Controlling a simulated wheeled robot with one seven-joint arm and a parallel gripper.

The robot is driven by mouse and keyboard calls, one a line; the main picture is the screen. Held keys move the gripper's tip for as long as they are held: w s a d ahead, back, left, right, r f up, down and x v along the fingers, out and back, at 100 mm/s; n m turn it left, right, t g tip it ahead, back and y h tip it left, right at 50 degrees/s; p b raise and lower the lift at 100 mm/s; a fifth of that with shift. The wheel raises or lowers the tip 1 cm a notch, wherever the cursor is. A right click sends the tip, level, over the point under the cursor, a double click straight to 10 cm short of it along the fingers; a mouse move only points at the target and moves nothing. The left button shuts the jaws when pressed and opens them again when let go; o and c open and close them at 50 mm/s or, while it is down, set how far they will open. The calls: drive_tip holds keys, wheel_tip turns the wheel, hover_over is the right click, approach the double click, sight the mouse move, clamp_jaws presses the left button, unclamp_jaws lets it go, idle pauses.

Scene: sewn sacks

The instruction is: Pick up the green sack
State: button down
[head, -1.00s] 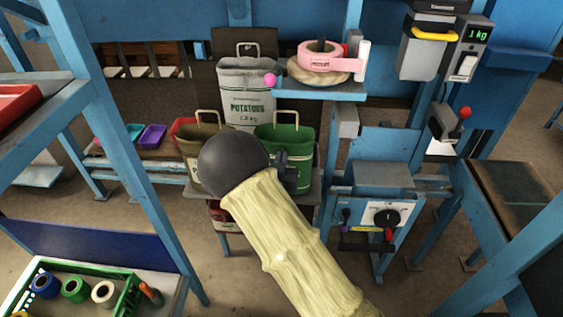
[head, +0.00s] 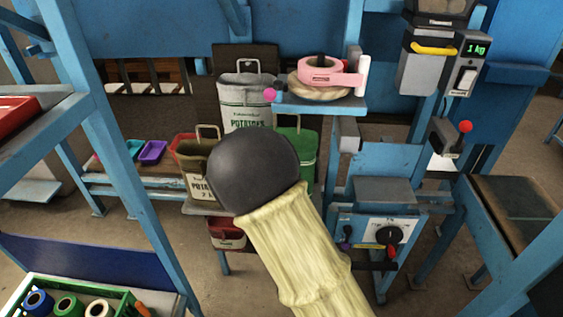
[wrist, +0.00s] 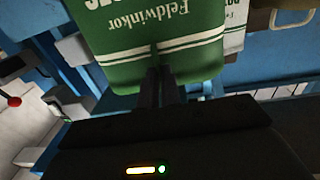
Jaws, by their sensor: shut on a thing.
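The green sack (wrist: 150,40) fills the upper middle of the wrist view, with white lettering that appears upside down and white stripes near its edge. My gripper (wrist: 160,78) is shut on that edge of the sack. In the head view the green sack (head: 305,150) shows only in part, behind the dark round joint of my arm, which hides my gripper there. I cannot tell whether the sack is clear of the bench.
A grey potato sack (head: 245,97) stands behind, and an olive sack (head: 195,165) stands to the left. A blue shelf (head: 320,104) with a pink tape roll (head: 325,70) juts out close by at right. A blue-framed machine (head: 385,200) stands right of the sacks.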

drive_tip(key=s+b, duration=0.3)
drive_tip(key=s, duration=0.9)
drive_tip(key=shift+a+b, duration=0.35)
drive_tip(key=shift+b, duration=0.05)
drive_tip(key=shift+s+b, duration=0.2)
drive_tip(key=shift+b, duration=0.5)
drive_tip(key=shift+s+r+b, duration=0.15)
drive_tip(key=shift+s+b, duration=2.25)
drive_tip(key=shift+b, duration=1.2)
